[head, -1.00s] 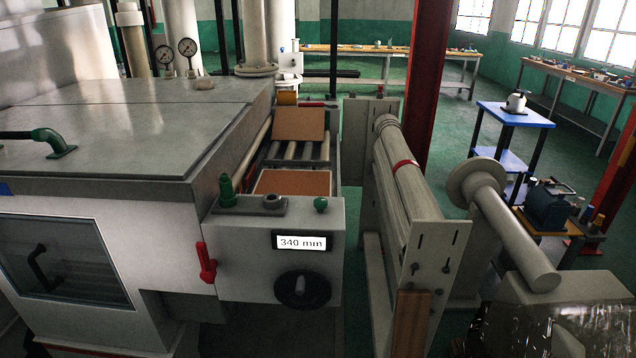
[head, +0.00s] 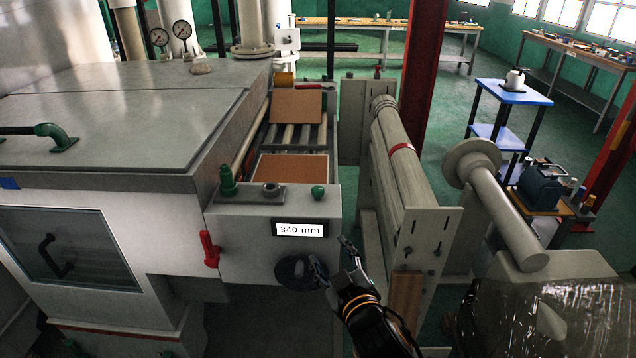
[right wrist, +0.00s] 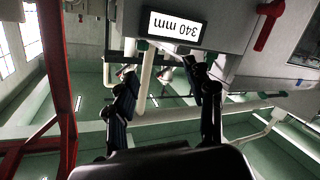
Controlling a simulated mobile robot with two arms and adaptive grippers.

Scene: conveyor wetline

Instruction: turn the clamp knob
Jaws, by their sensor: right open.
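The grey machine front carries a round black knob (head: 297,271) below its display (head: 300,230), which reads 340 mm. A small green knob (head: 318,192) and a taller green knob (head: 227,182) stand on the ledge above. I cannot tell which one is the clamp knob. My right gripper (head: 328,249) is open and empty, at the lower right of the display. One finger overlaps the right edge of the black knob in the picture; contact cannot be told. In the right wrist view, the open fingers (right wrist: 160,72) show below the upside-down display (right wrist: 174,28). My left gripper is out of view.
A red lever (head: 209,249) sits left of the black knob. A roller frame (head: 425,235) stands close on the right of my right gripper. Brown boards (head: 292,168) lie on the conveyor behind the ledge. A wrapped block (head: 560,310) fills the lower right.

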